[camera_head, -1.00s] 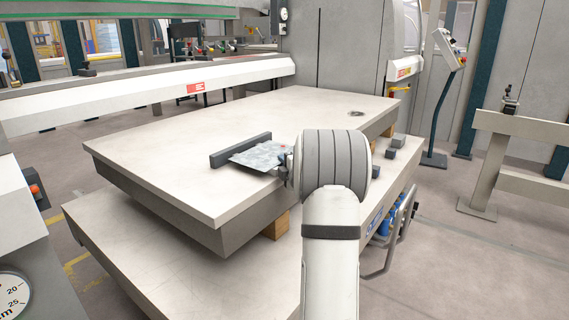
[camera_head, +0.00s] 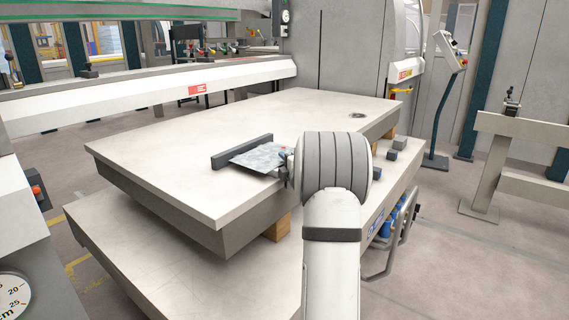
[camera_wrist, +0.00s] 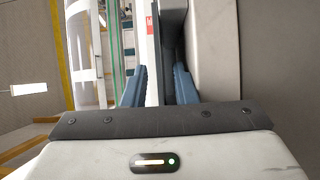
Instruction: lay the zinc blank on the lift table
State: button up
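The zinc blank (camera_head: 260,159) is a thin, mottled grey sheet over the pale top of the lift table (camera_head: 180,185). It looks flat, close to the surface, with its far side near a dark grey bar (camera_head: 242,151). My gripper (camera_head: 286,172) is at the blank's right end, with much of it hidden behind my wrist. In the wrist view my gripper's two blue fingers (camera_wrist: 159,87) stand apart with a gap between them. The blank cannot be made out there, so any contact with the fingers is unclear.
Several small grey blocks (camera_head: 391,155) lie right of my wrist on the lower ledge. A pale machine beam (camera_head: 150,92) runs behind the table. A control pedestal (camera_head: 447,100) stands at the right. The table top's front left is clear.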

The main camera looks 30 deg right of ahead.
jog(key=shift+s+f, duration=0.15)
jog(key=shift+f, duration=0.05)
jog(key=s+a+p, duration=0.1)
jog(key=s, duration=0.6)
jog(key=shift+s+a+r+p, duration=0.15)
jog(key=shift+s+a+p, duration=0.1)
jog(key=shift+p, duration=0.15)
jog(key=shift+w+r, duration=0.1)
jog(key=s+a+r+m+g+p, duration=0.3)
jog(key=a+r+m+p, duration=0.1)
jog(key=a+r+p, duration=0.45)
jog(key=s+a+r+m+g+p, duration=0.3)
jog(key=a+r+m+g+p, duration=0.15)
jog(key=a+r+p, duration=0.4)
jog(key=s+a+r+m+g+y+p, duration=0.1)
jog(key=s+a+r+m+g+p, duration=0.1)
jog(key=s+a+r+p, duration=0.2)
jog(key=s+a+r+m+g+y+p, duration=0.1)
jog(key=s+a+r+m+g+p, duration=0.2)
jog(key=s+a+p, duration=0.4)
jog(key=s+a+r+m+g+y+p, duration=0.1)
jog(key=s+a+r+p, duration=0.4)
jog(key=s, duration=0.8)
jog(key=shift+a+r+m+g+p, duration=0.25)
jog(key=shift+a+m+g+p, duration=0.5)
jog(key=shift+p, duration=0.3)
